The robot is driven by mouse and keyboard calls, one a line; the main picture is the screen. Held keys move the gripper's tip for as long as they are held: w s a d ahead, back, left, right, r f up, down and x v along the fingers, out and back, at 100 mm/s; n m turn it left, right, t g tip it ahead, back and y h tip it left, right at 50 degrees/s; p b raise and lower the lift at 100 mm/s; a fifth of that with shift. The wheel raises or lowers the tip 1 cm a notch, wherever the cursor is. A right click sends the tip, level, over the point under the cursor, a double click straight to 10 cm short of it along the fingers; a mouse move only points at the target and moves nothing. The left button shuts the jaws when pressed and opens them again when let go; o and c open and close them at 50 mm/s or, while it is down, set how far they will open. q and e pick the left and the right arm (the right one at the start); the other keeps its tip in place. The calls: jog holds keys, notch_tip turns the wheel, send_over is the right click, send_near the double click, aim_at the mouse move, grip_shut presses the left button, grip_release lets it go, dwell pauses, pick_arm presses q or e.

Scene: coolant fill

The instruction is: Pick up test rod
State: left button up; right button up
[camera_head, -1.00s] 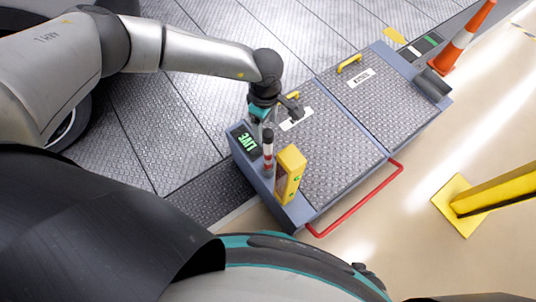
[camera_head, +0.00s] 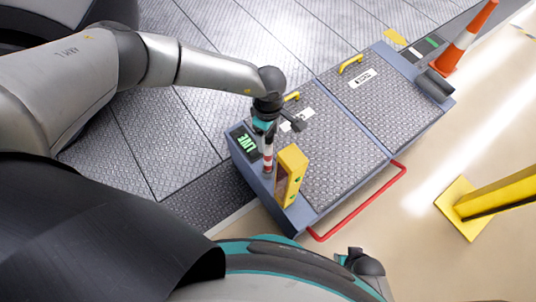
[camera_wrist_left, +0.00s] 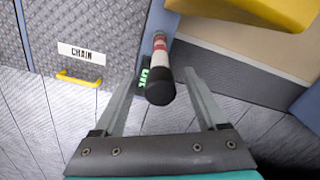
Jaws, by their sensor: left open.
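The test rod (camera_head: 267,157) has red and white bands and stands upright on the near left end of the blue-grey console. In the left wrist view its black top end (camera_wrist_left: 160,88) faces the camera, with the banded shaft (camera_wrist_left: 159,48) beyond. My left gripper (camera_head: 268,138) is directly above the rod and points down. In the left wrist view the two fingers of the left gripper (camera_wrist_left: 164,72) are spread, one on each side of the rod's black end. I see no finger touching the rod.
A yellow box (camera_head: 290,176) stands close beside the rod. A green LIVE display (camera_head: 246,142) is on its other side. The console has textured lids (camera_head: 325,145) with yellow handles and a red rail (camera_head: 362,208). An orange cone (camera_head: 462,40) and yellow post (camera_head: 495,197) stand to the right.

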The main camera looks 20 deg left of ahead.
pick_arm(q)
jog(key=shift+c, duration=0.3)
grip_shut()
dwell(0.3)
dwell(0.8)
